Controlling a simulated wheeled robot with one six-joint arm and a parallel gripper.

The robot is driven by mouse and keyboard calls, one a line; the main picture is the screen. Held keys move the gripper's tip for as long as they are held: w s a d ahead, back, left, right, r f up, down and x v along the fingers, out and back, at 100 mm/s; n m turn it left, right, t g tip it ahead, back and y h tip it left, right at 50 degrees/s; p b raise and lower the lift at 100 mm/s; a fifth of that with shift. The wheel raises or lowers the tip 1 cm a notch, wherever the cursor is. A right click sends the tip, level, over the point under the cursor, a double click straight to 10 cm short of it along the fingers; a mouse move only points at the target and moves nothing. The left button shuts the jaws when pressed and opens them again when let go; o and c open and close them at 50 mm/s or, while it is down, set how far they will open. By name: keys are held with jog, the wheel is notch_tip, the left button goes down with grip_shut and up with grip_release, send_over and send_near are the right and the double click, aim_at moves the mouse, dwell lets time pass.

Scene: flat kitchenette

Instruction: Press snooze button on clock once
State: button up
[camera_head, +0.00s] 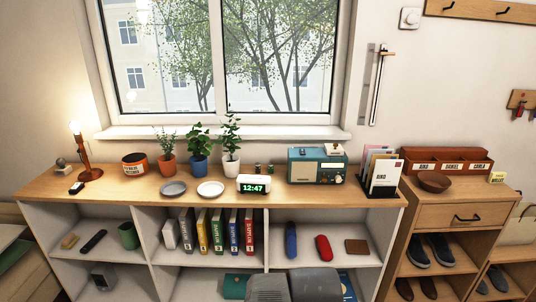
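The clock (252,184) is a small white box with a dark face and green digits reading 12:47. It stands upright near the front edge of the wooden shelf top (130,194), around the middle. Its snooze button is too small to make out. My gripper is not in view. Dark grey rounded parts at the bottom middle edge look like my own arm, below and in front of the clock.
A white plate (210,189) lies just left of the clock, a grey plate (173,188) further left. Potted plants (199,146) stand behind. A teal radio (316,166) stands to the right, with a card holder (384,176) beyond. Bare wood lies between clock and radio.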

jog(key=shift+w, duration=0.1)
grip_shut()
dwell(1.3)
